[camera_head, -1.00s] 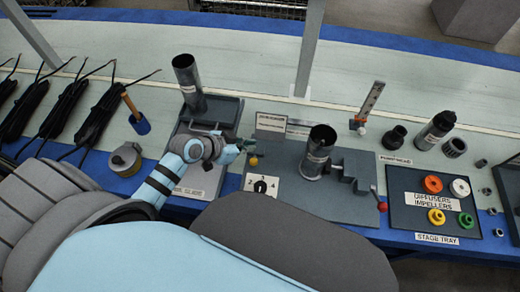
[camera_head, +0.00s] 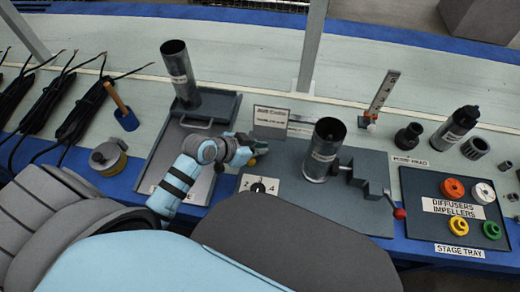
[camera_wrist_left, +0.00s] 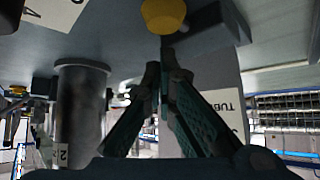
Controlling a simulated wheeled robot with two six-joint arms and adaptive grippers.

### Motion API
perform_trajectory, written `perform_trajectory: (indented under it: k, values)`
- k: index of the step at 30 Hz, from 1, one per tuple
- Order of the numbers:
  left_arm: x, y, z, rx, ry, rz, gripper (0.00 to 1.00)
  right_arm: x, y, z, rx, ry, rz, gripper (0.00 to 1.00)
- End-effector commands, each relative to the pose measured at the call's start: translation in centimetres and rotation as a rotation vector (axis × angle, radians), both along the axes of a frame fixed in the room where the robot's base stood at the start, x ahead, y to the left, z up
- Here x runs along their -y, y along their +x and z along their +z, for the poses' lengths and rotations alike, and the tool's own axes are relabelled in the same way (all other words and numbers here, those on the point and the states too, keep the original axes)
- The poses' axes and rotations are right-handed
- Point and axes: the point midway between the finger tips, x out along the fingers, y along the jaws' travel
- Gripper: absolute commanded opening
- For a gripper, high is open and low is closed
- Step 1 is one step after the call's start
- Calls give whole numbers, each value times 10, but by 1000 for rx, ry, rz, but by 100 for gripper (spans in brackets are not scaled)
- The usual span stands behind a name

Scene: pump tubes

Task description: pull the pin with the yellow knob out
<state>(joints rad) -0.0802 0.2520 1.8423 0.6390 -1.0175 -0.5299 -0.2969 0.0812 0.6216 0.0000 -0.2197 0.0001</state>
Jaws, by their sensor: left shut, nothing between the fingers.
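The yellow knob (camera_head: 251,161) shows as a small spot on the grey fixture plate, just below my left gripper's tip in the head view. In the left wrist view the yellow knob (camera_wrist_left: 163,15) is large at the top edge. My left gripper (camera_head: 254,146) is beside it. In the wrist view the left gripper's fingertips (camera_wrist_left: 160,64) are together, just below the knob in the picture and apart from it, with nothing held. The pin's shaft cannot be made out clearly. My right gripper is not in view.
A grey upright tube (camera_head: 323,150) stands on the plate near a numbered dial card (camera_head: 258,186). A crank with a red knob (camera_head: 400,213) is to its right. Another tube (camera_head: 180,74) stands at the back left. A stage tray (camera_head: 415,240) with coloured rings is at right.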

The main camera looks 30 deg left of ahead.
Motion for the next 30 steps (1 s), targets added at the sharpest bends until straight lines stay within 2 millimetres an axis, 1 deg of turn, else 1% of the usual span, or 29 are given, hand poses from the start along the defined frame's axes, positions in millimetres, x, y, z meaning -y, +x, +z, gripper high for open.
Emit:
perform_trajectory:
  k: [1, 6, 13, 16, 20, 30]
  values:
    - [-1, -3, -7, -8, 3, -4, 0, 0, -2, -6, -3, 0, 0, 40]
    - [0, -3, -7, -8, 2, -13, 0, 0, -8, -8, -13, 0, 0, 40]
    - [0, -3, -6, -7, 1, -13, 0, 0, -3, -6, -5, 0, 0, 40]
    - [1, -8, -4, -9, 1, -13, 0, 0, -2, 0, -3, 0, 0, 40]
    - [5, -23, -2, -11, -1, -12, 0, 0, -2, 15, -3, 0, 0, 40]
    - [5, -24, -5, -7, 1, -11, 0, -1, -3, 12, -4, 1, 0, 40]
